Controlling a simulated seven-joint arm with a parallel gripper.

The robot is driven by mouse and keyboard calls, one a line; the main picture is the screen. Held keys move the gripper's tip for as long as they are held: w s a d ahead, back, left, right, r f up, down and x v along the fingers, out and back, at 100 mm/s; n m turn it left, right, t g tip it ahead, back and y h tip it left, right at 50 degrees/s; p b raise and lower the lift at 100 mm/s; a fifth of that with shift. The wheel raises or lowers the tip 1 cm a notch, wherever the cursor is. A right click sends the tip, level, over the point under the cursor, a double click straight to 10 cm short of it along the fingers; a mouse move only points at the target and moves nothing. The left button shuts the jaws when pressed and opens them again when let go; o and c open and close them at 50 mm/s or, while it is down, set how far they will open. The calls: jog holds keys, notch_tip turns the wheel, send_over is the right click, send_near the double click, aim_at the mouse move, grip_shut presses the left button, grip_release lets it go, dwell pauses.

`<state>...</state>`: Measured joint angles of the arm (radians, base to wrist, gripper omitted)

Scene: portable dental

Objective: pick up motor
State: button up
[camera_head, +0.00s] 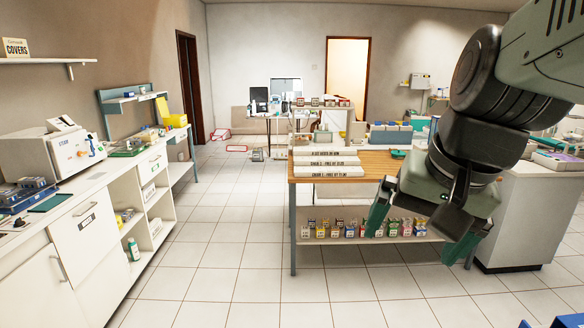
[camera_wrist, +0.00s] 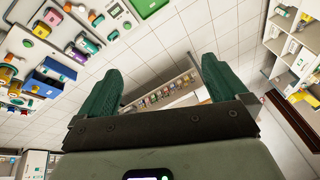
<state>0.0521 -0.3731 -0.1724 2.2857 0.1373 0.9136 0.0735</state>
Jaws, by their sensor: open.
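My gripper (camera_head: 415,250) is at the right of the head view, in front of the wooden-topped bench (camera_head: 345,176). Its two green fingers are apart. In the wrist view, my gripper (camera_wrist: 162,66) has nothing between its fingers except a distant shelf and floor tiles. I cannot tell which thing is the motor in either view. A small dark green object (camera_head: 398,154) lies on the bench top beside my arm, too small to identify. My arm hides part of the bench's right side.
White boxes (camera_head: 327,162) are stacked on the bench, and several small boxes (camera_head: 335,228) line its lower shelf. A white counter (camera_head: 95,215) with a white machine (camera_head: 55,148) runs along the left. The tiled floor (camera_head: 225,240) between is clear.

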jog(key=s+a+n, duration=0.1)
jog(key=s, duration=0.1)
jog(key=s+a+n+t, duration=0.1)
jog(key=s+a+n, duration=0.1)
jog(key=s, duration=0.1)
jog(key=s+a+n+h, duration=0.1)
jog(key=s, duration=0.1)
jog(key=shift+s+a+r+t, duration=0.25)
jog(key=shift+a+r+t, duration=0.05)
jog(key=shift+a, duration=0.05)
jog(key=shift+c, duration=0.3)
jog(key=shift+s+n, duration=0.2)
jog(key=shift+n, duration=0.1)
jog(key=shift+c, duration=1.1)
jog(key=shift+a, duration=0.1)
jog(key=c, duration=0.4)
jog(key=shift+c, duration=0.2)
